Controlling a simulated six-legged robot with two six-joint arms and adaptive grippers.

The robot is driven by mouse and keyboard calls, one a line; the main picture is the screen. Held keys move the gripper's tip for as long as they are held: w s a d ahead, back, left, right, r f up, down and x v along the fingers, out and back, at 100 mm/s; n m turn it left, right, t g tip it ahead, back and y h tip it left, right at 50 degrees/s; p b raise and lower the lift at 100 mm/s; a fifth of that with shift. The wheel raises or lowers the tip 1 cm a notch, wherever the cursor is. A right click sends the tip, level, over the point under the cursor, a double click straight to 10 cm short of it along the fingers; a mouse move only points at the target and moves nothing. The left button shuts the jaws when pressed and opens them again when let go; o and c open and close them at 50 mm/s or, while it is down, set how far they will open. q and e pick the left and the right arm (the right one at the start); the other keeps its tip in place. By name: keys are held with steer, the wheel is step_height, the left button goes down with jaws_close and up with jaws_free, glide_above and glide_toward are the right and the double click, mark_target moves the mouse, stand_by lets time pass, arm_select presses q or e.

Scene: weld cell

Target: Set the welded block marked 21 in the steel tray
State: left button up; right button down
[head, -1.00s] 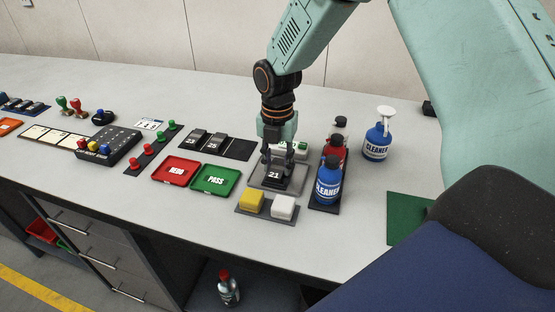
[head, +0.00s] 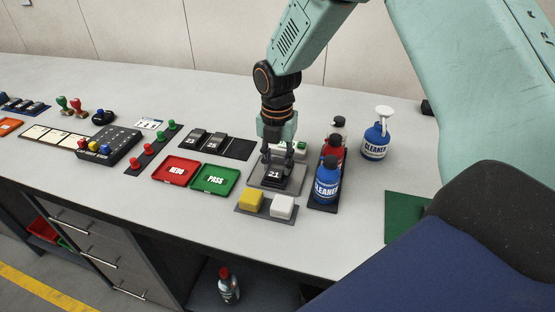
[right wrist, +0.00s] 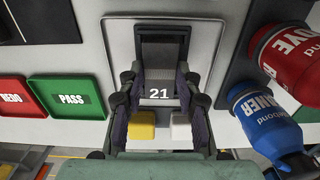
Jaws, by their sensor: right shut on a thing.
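The dark welded block marked 21 (head: 274,174) is at the steel tray (head: 297,184), between the green PASS tray and the bottles. My right gripper (head: 283,160) points down and is shut on the block. In the right wrist view the block (right wrist: 159,72) is between the two fingers, with its 21 label facing the camera, and the grey tray's rim (right wrist: 108,40) surrounds it. The block appears to be within the tray's outline; I cannot tell whether it touches the tray floor. My left gripper is not in view.
The red REDO tray (head: 176,171) and green PASS tray (head: 215,180) lie left. A yellow block (head: 251,200) and white block (head: 282,207) sit in front. Blue (head: 327,182) and red bottles stand close on the right. Other dark blocks (head: 215,143) lie on a mat behind.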

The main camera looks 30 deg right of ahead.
steer(key=shift+s+d, duration=0.2)
steer(key=shift+w+a, duration=0.2)
stand_by(0.5)
steer(key=c, duration=1.2)
jaws_free()
steer(key=shift+f, duration=0.1)
steer(key=o, duration=0.4)
steer(key=shift+c, duration=0.2)
steer(key=shift+p, duration=0.3)
steer(key=shift+r+p, duration=3.5)
